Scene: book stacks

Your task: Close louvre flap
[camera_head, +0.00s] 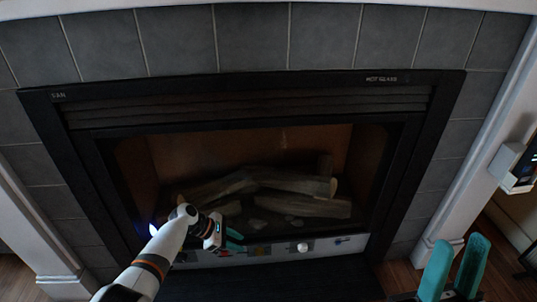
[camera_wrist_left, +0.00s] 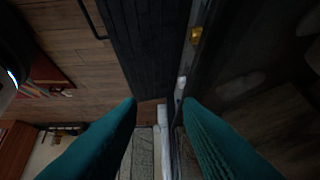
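The black louvre flap (camera_head: 285,282) appears folded down in front of the fireplace, below a pale control strip (camera_head: 270,251). In the left wrist view a dark ribbed panel (camera_wrist_left: 150,45), apparently this flap, lies left of the strip's edge. My left gripper (camera_head: 238,241) is at the left part of the control strip, above the flap. In the left wrist view its teal fingers (camera_wrist_left: 160,102) are apart with nothing between them; I cannot tell whether they touch the strip. My right gripper (camera_head: 460,262) is at the lower right, fingers apart and empty, away from the flap.
The black-framed fireplace (camera_head: 440,130) holds logs (camera_head: 290,182) behind the opening. A white knob (camera_head: 302,247) sticks out of the strip. White trim (camera_head: 480,165) stands at the right, with a small wall device (camera_head: 513,165). Wooden floor (camera_wrist_left: 70,45) lies beyond the flap.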

